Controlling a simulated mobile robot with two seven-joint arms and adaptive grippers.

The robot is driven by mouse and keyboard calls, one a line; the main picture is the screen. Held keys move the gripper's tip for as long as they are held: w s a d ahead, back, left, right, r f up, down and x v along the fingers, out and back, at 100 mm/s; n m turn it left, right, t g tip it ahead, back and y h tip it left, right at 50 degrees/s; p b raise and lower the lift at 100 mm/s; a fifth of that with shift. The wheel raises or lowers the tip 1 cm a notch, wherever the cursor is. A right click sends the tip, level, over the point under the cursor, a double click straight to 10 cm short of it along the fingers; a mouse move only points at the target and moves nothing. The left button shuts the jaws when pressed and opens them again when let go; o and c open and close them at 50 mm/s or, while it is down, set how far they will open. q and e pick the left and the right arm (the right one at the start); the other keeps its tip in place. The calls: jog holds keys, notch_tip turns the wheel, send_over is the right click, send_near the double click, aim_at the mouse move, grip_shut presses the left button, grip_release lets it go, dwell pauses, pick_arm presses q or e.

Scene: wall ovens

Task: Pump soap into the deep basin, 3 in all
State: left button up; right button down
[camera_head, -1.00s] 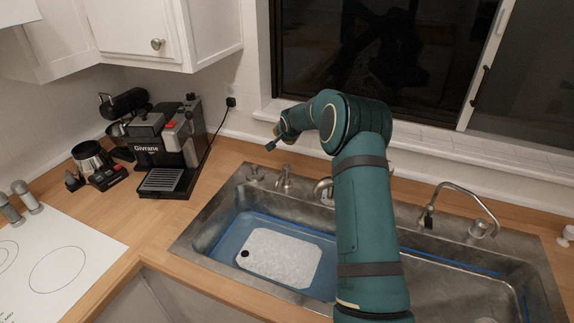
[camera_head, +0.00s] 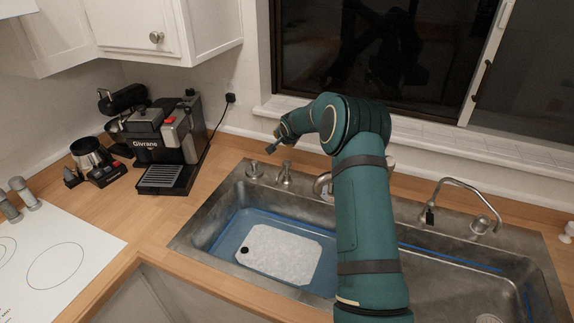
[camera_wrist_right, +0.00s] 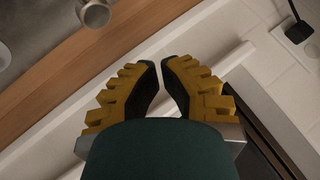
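My right arm reaches across the sink, with its right gripper (camera_head: 270,149) in the air above the back rim. In the wrist view the right gripper's yellow-backed fingers (camera_wrist_right: 161,64) are nearly together, with only a thin gap and nothing between them. A metal pump-like fixture (camera_head: 286,175), probably the soap dispenser, stands on the back rim below the gripper. A round metal top (camera_wrist_right: 95,13) shows at the top of the wrist view, apart from the fingers. The left basin (camera_head: 213,228) holds a blue liner and a pale mat. The right basin (camera_head: 440,285) is partly hidden by my arm. My left gripper is out of view.
A short metal fixture (camera_head: 255,170) stands left of the pump. A faucet (camera_head: 462,188) stands at the back right; another is partly behind my arm. A coffee machine (camera_head: 168,140) is on the left counter. The window sill (camera_head: 420,135) runs behind the sink.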

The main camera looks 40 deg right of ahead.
aim_at(285, 161)
notch_tip(285, 161, down, 5)
jog(key=b, duration=0.3)
jog(key=shift+f, duration=0.3)
jog(key=shift+f+b, duration=0.1)
jog(key=shift+b, duration=0.3)
dwell(0.8)
jog(key=shift+f+b, duration=0.3)
jog(key=shift+b, duration=0.2)
jog(key=shift+f+b, duration=1.1)
jog(key=shift+f, duration=0.2)
dwell(1.1)
jog(key=shift+r+p, duration=0.45)
jog(key=shift+r, duration=1.25)
